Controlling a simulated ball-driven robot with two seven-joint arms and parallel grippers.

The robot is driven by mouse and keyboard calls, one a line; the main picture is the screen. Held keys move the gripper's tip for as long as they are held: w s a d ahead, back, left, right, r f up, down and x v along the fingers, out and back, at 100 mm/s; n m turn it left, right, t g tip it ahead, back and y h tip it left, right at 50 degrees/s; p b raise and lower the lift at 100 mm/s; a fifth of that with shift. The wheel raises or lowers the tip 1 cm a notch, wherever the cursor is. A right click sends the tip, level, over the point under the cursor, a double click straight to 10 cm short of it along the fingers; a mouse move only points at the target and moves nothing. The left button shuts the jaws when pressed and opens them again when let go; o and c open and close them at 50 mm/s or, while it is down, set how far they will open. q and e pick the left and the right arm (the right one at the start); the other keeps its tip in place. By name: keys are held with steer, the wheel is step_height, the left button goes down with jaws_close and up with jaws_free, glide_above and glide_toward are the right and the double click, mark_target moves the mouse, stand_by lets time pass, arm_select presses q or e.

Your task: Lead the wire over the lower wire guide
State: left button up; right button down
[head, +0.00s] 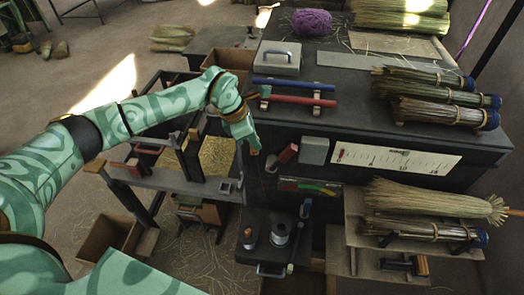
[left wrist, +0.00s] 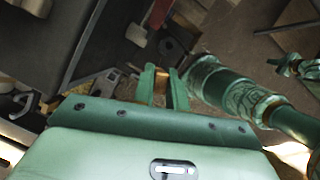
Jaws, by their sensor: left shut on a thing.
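My left gripper (head: 252,148) is in front of the dark workbench, above the small lower shelf. In the left wrist view its two fingers (left wrist: 164,90) are shut on a small copper-coloured piece (left wrist: 161,76), probably the end of the wire. The rest of the wire is too thin to make out. A metal spool (head: 281,234) stands upright on the lower shelf, below the gripper and to its right. I cannot clearly tell the lower wire guide from the small dark fittings on the bench front. My right gripper is not in the head view.
A red block (head: 288,153) and a grey block (head: 315,150) are on the bench front, close right of the gripper. A side table (head: 180,180) with a straw-filled box is to the left. Broom bundles (head: 430,200) lie at the right.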

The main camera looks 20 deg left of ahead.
arm_select(q)
steer(key=a+b, duration=0.3)
steer(key=a, duration=0.9)
step_height(320, 180, down, 22)
steer(key=b, duration=1.4)
steer(key=shift+w+d, duration=0.15)
steer(key=shift+w, duration=0.2)
